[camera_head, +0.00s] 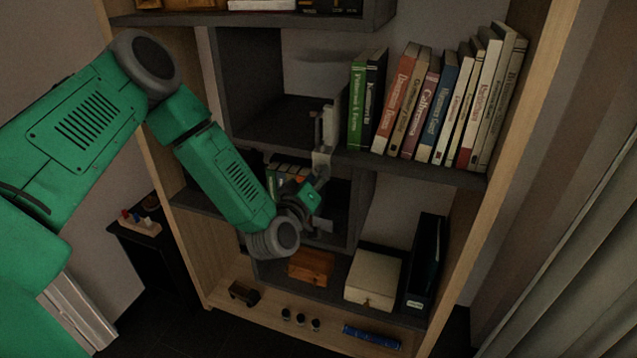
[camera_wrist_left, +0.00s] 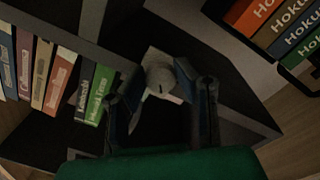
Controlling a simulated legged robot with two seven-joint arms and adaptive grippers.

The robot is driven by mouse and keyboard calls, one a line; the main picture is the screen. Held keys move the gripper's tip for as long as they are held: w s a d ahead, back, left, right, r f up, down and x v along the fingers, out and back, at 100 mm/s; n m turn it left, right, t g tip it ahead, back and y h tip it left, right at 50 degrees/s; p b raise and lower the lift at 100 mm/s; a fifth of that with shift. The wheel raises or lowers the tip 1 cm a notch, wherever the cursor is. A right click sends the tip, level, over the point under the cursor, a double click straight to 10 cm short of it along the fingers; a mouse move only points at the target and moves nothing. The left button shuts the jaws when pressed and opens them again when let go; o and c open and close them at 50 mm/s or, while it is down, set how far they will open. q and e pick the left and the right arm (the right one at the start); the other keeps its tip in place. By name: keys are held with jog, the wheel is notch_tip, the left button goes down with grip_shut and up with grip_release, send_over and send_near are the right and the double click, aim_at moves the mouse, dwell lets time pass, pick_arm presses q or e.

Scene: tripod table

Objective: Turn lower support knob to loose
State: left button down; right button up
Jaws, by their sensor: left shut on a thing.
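A pale round knob (camera_wrist_left: 160,79) with a short dark mark on its face shows in the left wrist view, in front of a white plate-like part (camera_wrist_left: 152,60). My left gripper (camera_wrist_left: 157,88) has one finger on each side of it and is shut on it. In the head view my left gripper (camera_head: 310,197) is at the shelf unit, below a grey upright piece (camera_head: 328,128). The knob cannot be made out clearly in the head view. My right gripper is in neither view.
A wooden shelf unit (camera_head: 455,255) with dark shelves surrounds the gripper. A row of books (camera_head: 430,105) stands right of it. Below are a brown box (camera_head: 311,266), a cream box (camera_head: 372,280) and a black file holder (camera_head: 426,262). A curtain (camera_head: 570,275) hangs at right.

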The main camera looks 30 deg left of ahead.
pick_arm(q)
jog(key=shift+s+f+n+y+b, duration=0.1)
jog(key=shift+n+y+b, duration=0.05)
jog(key=shift+n+b, duration=2.25)
jog(key=shift+f+n+y+b, duration=0.1)
jog(key=shift+n+y+b, duration=0.1)
jog(key=shift+n+b, duration=2.2)
jog(key=shift+s+f+n+y+b, duration=0.15)
jog(key=shift+n+b, duration=1.25)
jog(key=shift+n, duration=2)
jog(key=shift+r, duration=0.1)
jog(key=c, duration=1.3)
grip_release()
jog(key=shift+w, duration=0.1)
jog(key=shift+o, duration=0.2)
jog(key=shift+w+r, duration=0.1)
jog(key=shift+r, duration=0.1)
